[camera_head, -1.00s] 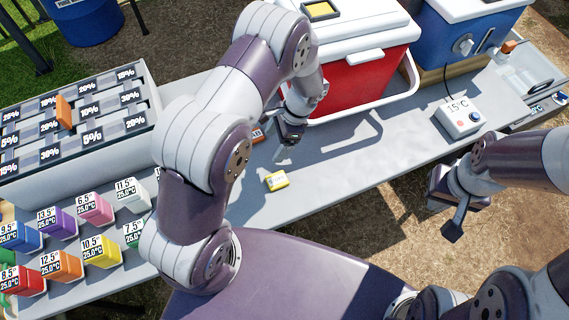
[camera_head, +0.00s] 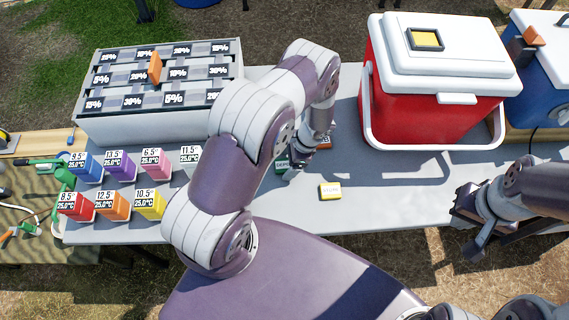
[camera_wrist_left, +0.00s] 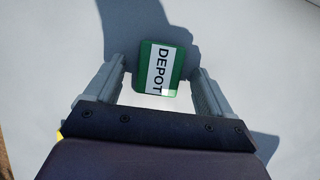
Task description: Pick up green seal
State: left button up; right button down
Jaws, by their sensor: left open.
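The green seal (camera_wrist_left: 173,82), a small green block with a white DEPOT label, lies on the grey table. In the left wrist view it sits between the two fingers of my open left gripper (camera_wrist_left: 157,68), with gaps on both sides. In the head view, the green seal (camera_head: 282,163) is partly hidden by my left arm, and my left gripper (camera_head: 294,170) is beside it, low over the table. My right gripper (camera_head: 475,222) is empty, off the table's front edge at the right; its finger gap is unclear.
A yellow block (camera_head: 330,191) and an orange block (camera_head: 325,143) lie close by. A red cooler (camera_head: 415,105) stands at right, with a blue cooler (camera_head: 540,90) beyond. A labelled rack (camera_head: 150,125) and several coloured blocks are at left. The table right of the yellow block is clear.

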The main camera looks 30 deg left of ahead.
pick_arm(q)
jog(key=c, duration=1.1)
jog(key=shift+r, duration=0.15)
